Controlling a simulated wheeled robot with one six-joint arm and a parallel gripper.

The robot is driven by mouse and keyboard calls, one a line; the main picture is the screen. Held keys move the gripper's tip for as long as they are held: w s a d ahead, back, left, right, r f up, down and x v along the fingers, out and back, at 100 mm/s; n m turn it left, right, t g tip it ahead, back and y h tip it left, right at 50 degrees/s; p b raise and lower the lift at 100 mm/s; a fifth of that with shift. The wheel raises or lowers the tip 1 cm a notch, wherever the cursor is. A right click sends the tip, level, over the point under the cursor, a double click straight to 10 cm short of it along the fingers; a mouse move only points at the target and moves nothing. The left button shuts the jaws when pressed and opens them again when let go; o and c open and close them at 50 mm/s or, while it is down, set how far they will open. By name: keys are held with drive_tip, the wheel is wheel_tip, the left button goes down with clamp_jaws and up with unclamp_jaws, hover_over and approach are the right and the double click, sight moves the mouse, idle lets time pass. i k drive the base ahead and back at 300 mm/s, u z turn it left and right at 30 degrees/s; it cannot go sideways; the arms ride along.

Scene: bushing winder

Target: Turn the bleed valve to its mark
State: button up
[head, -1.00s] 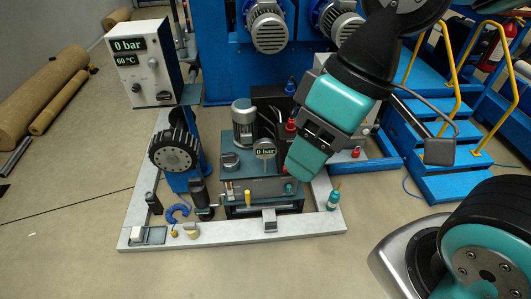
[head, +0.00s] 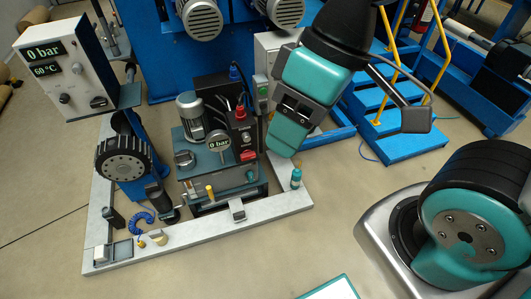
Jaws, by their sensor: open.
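A hydraulic unit (head: 225,187) with a grey motor (head: 191,117) stands inside a pale floor frame. A round gauge (head: 219,145) on it reads 0 bar. A yellow-tipped fitting (head: 210,191) and a small teal knob (head: 250,176) are on its front side; I cannot tell which part is the bleed valve, and no mark is readable. My gripper (head: 283,140), teal and black, points down at the right of the unit, apart from it in the picture. It is open, and nothing shows between its fingers. Its gap is hard to make out from here.
A control box (head: 62,67) showing 0 bar and 60 °C stands at the upper left. A black toothed wheel (head: 123,158) is left of the unit. Blue steps (head: 400,115) are at right.

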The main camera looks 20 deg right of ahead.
sight(247, 154)
drive_tip(key=u, duration=0.3)
drive_tip(key=i, duration=0.35)
drive_tip(key=z, duration=1.5)
